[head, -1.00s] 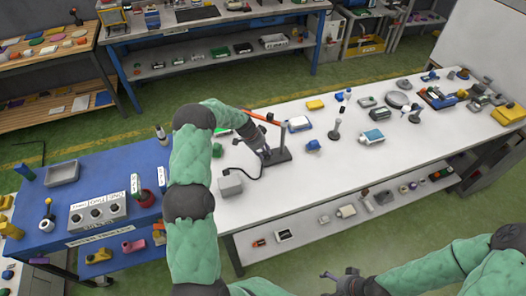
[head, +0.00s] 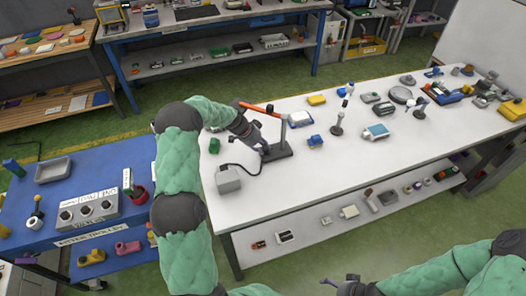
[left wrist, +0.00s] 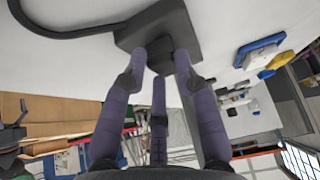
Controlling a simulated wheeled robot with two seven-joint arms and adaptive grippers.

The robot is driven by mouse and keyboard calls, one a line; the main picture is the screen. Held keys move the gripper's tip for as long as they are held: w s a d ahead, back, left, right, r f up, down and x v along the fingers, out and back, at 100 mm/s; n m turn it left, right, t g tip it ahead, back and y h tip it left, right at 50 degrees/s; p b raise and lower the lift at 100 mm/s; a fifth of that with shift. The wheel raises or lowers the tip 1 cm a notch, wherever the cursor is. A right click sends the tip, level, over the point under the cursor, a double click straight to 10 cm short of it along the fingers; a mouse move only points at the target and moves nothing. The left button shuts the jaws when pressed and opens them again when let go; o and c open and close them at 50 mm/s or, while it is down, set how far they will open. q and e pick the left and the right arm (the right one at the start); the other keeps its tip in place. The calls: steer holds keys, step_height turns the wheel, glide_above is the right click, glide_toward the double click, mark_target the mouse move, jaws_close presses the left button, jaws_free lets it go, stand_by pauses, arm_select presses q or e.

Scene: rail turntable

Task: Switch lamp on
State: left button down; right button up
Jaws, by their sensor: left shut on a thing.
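The lamp stands on the white table, with a dark base (head: 281,152), an upright post and an orange-red arm (head: 257,108) reaching left. My left gripper (head: 264,148) is at the left side of the base. In the left wrist view, its purple-grey fingers (left wrist: 160,68) are shut on a small dark block (left wrist: 160,54), seemingly the lamp's switch, on the base (left wrist: 188,28). The fingers partly hide this block. Whether the lamp is lit cannot be told. My right gripper (head: 343,284) is low in front of the table, apart from everything; its jaw state is unclear.
A black cable runs from the lamp to a grey box (head: 228,179) on the table. A blue-and-white device (head: 299,118) and a blue item (head: 315,141) stand right of the lamp. A blue trolley (head: 110,165) with a grey tray (head: 53,170) is at left.

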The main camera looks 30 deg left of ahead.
arm_select(q)
steer(key=shift+s+a+f+t+h+b, duration=0.1)
steer(key=shift+a+f+t+h+b, duration=0.2)
steer(key=shift+b, duration=1.8)
steer(key=shift+s+a+f+t+h+b, duration=0.1)
steer(key=shift+f+t+h+b, duration=0.2)
steer(key=shift+b, duration=1.8)
steer(key=shift+r+b, duration=0.1)
steer(key=shift+b, duration=0.65)
steer(key=c, duration=1.2)
jaws_free()
steer(key=shift+o, duration=0.8)
steer(key=shift+a, duration=0.1)
steer(key=shift+d+r, duration=0.1)
steer(key=shift+d, duration=0.1)
steer(key=shift+a+r, duration=0.1)
